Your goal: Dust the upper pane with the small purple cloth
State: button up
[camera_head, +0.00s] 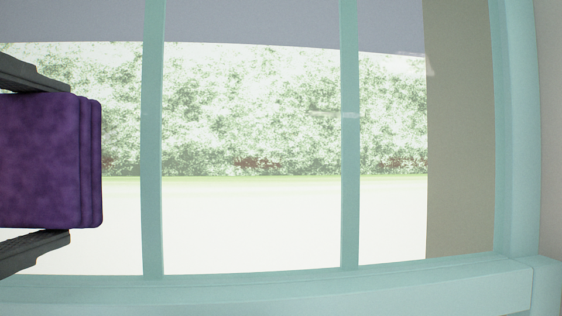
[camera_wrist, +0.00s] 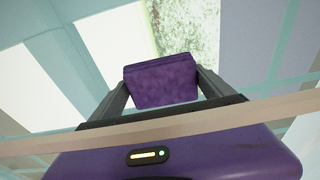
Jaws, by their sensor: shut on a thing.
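The small purple cloth (camera_head: 50,160) is a folded, layered block at the left edge of the head view. My gripper (camera_head: 55,155) is shut on it, with one dark finger above and one below. The wrist view also shows the cloth (camera_wrist: 161,82) between both fingers. The window pane (camera_head: 250,150) fills most of the head view, with greenery and a pale ground seen through it. The cloth is in front of the pane's left part. I cannot tell whether it touches the glass.
Teal vertical bars (camera_head: 152,140) and (camera_head: 349,140) divide the window. A thick teal frame (camera_head: 516,130) stands at the right, and a teal sill rail (camera_head: 260,292) runs along the bottom. A pale wall is at the far right edge.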

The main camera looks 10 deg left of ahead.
jog(key=shift+s+d, duration=0.25)
jog(key=shift+s, duration=0.7)
jog(key=shift+s+d, duration=0.2)
jog(key=shift+s, duration=0.75)
jog(key=shift+s+d, duration=0.25)
jog(key=shift+s, duration=0.7)
jog(key=s, duration=0.1)
jog(key=s+b, duration=0.1)
jog(key=s, duration=0.1)
jog(key=shift+d, duration=0.35)
